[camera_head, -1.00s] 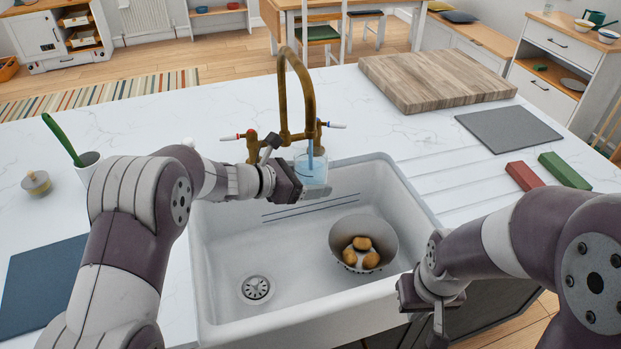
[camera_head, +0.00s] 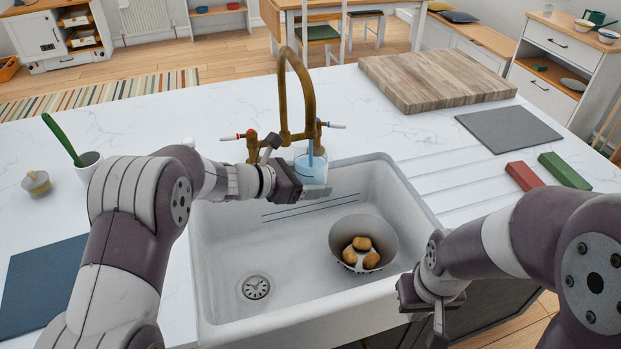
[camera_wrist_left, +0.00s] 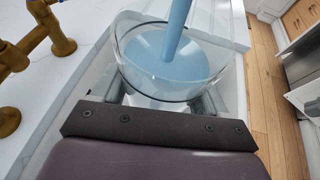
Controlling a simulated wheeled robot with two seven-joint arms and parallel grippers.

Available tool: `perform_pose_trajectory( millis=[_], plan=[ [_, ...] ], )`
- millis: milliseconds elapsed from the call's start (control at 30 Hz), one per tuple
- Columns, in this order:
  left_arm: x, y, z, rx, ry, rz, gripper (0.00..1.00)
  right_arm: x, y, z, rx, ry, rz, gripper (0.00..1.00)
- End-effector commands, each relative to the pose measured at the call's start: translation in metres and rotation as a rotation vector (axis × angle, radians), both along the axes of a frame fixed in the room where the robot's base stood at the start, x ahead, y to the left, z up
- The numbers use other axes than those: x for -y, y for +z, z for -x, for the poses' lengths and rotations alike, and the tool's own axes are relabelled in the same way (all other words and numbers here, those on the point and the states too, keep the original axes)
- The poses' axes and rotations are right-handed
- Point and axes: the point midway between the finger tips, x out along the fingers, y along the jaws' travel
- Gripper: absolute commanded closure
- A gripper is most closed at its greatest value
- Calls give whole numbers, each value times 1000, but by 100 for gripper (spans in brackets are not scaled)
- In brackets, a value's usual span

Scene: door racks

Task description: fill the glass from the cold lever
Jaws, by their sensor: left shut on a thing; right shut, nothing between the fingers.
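The brass tap (camera_head: 284,95) stands behind the sink, with a red-tipped lever (camera_head: 238,136) at left and the blue-tipped cold lever (camera_head: 335,125) at right. A blue stream runs from the spout into the clear glass (camera_head: 312,170). My left gripper (camera_head: 312,190) is shut on the glass and holds it upright under the spout, over the sink's back edge. In the left wrist view the glass (camera_wrist_left: 135,75) holds blue water well up its side, the stream entering it. My right gripper (camera_head: 438,328) is shut and empty at the sink's front right, apart from the tap.
The white sink (camera_head: 215,265) holds a bowl (camera_head: 375,232) with several brown round items. A cutting board (camera_head: 435,80), grey mat (camera_head: 508,128), red block (camera_head: 524,176) and green block (camera_head: 565,170) lie right.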

Motion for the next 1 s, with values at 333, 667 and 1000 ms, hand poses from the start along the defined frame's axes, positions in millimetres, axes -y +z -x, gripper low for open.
perform_pose_trajectory(
  millis=[333,667,1000],
  plan=[
    [3,-4,33,3,-1,1,64,0,-24,0,0,0,0,100],
    [7,-1,83,2,0,2,64,0,-47,0,0,0,0,100],
    [7,1,84,2,0,1,64,0,-46,0,0,0,0,100]
  ],
)
